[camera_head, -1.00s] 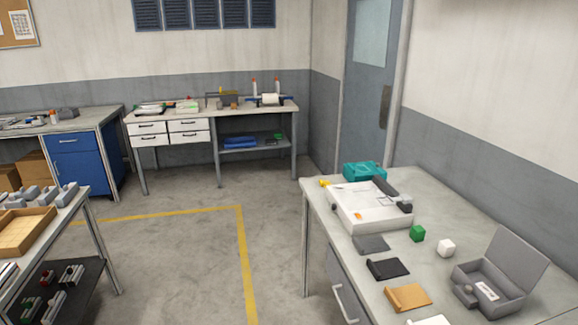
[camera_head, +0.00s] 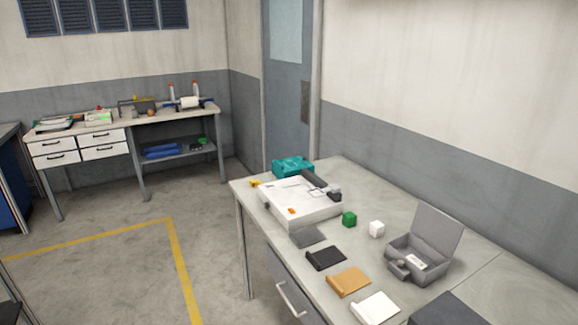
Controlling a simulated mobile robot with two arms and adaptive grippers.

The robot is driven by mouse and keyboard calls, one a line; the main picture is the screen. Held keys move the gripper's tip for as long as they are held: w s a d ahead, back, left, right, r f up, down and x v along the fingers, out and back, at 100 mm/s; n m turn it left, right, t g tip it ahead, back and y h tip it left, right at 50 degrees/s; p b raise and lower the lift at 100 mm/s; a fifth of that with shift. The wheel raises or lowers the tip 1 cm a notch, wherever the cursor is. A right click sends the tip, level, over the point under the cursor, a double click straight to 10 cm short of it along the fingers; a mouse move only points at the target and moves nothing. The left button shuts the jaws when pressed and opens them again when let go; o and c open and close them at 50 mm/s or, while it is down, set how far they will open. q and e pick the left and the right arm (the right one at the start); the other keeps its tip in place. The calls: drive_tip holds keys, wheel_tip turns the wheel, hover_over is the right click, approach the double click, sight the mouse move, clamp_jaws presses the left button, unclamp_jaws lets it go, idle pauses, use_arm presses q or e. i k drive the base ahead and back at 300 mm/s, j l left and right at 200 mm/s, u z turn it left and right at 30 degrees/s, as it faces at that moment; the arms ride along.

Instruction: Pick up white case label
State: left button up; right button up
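A small white label (camera_head: 415,262) with dark marks lies inside the open grey case (camera_head: 436,243) on the right-hand table. The case's lid stands up at its back. A flat white piece (camera_head: 376,308) lies at the table's front, in a row with a tan one (camera_head: 348,281), a black one (camera_head: 326,258) and a grey one (camera_head: 308,236). I cannot tell for sure which white thing is the case label. Neither gripper is in view.
A white box-like device (camera_head: 300,205), a teal case (camera_head: 292,167), a green cube (camera_head: 349,219) and a white cube (camera_head: 377,229) stand on the table (camera_head: 482,267). A dark grey flat thing (camera_head: 450,309) is at the bottom edge. The floor left of the table is clear.

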sight(418, 263)
drive_tip(key=z, duration=0.45)
drive_tip(key=i+j+z, duration=0.2)
drive_tip(key=z, duration=0.2)
drive_tip(key=i+j+z, duration=0.15)
drive_tip(key=j+z, duration=0.2)
drive_tip(key=j, duration=0.15)
drive_tip(key=i+j+z, duration=0.1)
drive_tip(key=j+z, duration=0.7)
